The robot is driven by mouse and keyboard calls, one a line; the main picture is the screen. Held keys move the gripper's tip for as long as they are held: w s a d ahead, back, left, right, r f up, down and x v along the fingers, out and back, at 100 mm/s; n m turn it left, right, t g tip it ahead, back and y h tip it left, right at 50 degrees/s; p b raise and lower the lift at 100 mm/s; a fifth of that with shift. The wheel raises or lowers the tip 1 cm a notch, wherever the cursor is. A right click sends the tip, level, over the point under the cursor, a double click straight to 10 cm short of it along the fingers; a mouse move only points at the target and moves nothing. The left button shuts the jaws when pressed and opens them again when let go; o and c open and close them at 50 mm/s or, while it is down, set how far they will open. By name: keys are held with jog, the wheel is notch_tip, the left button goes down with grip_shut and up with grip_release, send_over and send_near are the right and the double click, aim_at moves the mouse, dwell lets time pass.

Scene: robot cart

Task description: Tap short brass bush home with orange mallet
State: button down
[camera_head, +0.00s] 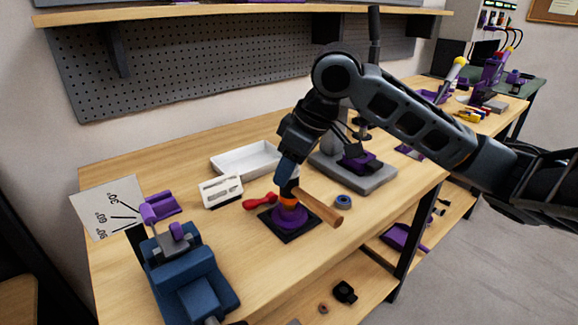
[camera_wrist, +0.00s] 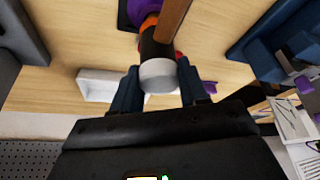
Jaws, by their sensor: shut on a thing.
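The mallet (camera_head: 322,206) has a wooden handle and a head with an orange face. My gripper (camera_head: 288,186) is shut on the mallet's head, with the handle sticking out to the right. In the wrist view the black head with its white end (camera_wrist: 157,75) sits between my two fingers (camera_wrist: 158,90). The orange face is over a round purple fixture (camera_head: 290,220) on a dark square base. I cannot tell whether the face touches anything there. The short brass bush cannot be made out; the mallet head and gripper cover the fixture's top.
A red-handled tool (camera_head: 259,202) lies left of the fixture and a blue ring (camera_head: 343,201) right. A white tray (camera_head: 238,161), a white slotted block (camera_head: 221,191) and a grey-based stand (camera_head: 375,181) are behind. A blue vise (camera_head: 195,287) stands at the front left.

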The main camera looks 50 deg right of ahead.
jog(key=shift+f+b, duration=0.35)
jog(key=shift+f, duration=0.15)
jog(key=shift+r, duration=0.15)
dwell(0.3)
jog(key=shift+r+p, duration=0.75)
jog(key=shift+f+b, duration=0.7)
jog(key=shift+f, duration=0.25)
dwell(1.0)
jog(key=shift+r+p, duration=0.55)
jog(key=shift+r, duration=0.15)
jog(key=shift+f+b, duration=0.75)
jog(key=shift+f, duration=0.2)
dwell(0.7)
dwell(0.3)
jog(key=shift+r+p, duration=0.7)
jog(key=shift+r, duration=0.1)
